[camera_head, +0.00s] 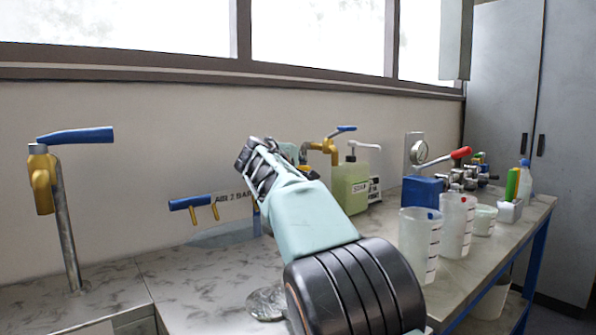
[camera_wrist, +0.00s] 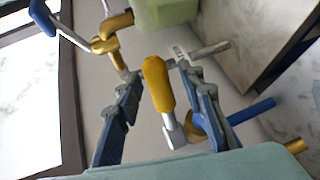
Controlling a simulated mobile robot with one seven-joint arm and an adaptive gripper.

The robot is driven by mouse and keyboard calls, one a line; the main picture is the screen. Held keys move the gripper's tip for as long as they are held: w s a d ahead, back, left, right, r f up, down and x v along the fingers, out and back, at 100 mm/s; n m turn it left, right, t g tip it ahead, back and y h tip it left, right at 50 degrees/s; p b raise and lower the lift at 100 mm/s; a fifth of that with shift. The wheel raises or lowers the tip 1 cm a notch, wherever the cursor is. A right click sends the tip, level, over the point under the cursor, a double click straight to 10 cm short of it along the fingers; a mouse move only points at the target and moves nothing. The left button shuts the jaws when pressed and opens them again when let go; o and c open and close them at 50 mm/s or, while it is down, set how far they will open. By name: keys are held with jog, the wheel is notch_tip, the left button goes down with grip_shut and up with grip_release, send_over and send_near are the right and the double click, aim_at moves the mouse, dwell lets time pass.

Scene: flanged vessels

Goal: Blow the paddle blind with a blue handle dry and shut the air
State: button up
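My gripper (camera_head: 250,158) is raised in front of the back wall in the head view. In the wrist view its fingers (camera_wrist: 158,88) are open, one on each side of a yellow-gripped lever (camera_wrist: 157,83) with a metal stem. No clear contact shows. A blue pipe (camera_head: 190,202) with yellow fittings is on the wall beside a sign (camera_head: 234,198) reading about "AIR 2 BAR"; a blue pipe also shows in the wrist view (camera_wrist: 252,110). A grey round metal piece (camera_head: 266,303) lies on the bench, partly behind my arm. I cannot make out a blue-handled paddle blind for certain.
A brass tap with a blue lever (camera_head: 75,136) stands at left. Another brass tap (camera_head: 330,148) and a green soap bottle (camera_head: 351,187) are behind my arm. Clear beakers (camera_head: 420,245), a blue box (camera_head: 422,191) and a red-handled lever (camera_head: 460,153) stand right. Bench is clear at left-centre.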

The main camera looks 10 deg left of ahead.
jog(key=v, duration=1.2)
jog(key=shift+c, duration=0.2)
